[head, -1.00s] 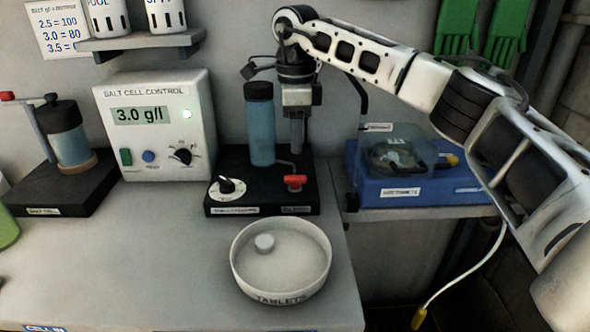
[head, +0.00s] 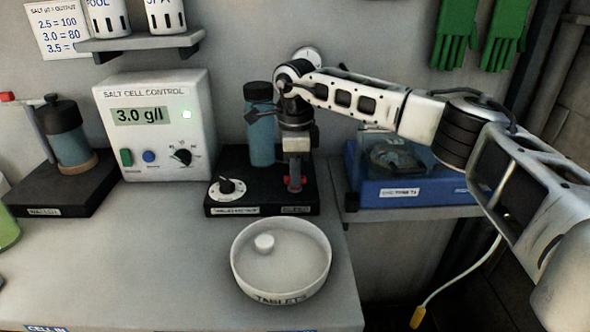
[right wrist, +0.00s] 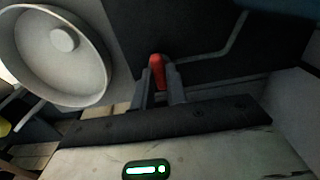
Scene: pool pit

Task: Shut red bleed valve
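The red bleed valve (head: 301,181) has a red handle lying crosswise on the right part of a black base (head: 262,210). My right gripper (head: 295,183) points down over the handle, and its fingers hide the handle's middle in the head view. In the right wrist view the red handle (right wrist: 158,72) shows between the two fingertips (right wrist: 161,85). The fingers stand close on either side of it; whether they press on it cannot be told. My left gripper is not in view.
A blue cylinder (head: 261,140) stands just left of my right gripper. A black-and-white dial (head: 227,187) sits on the base's left front. A white tablet bowl (head: 280,287) stands in front. A blue case (head: 415,189) lies to the right.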

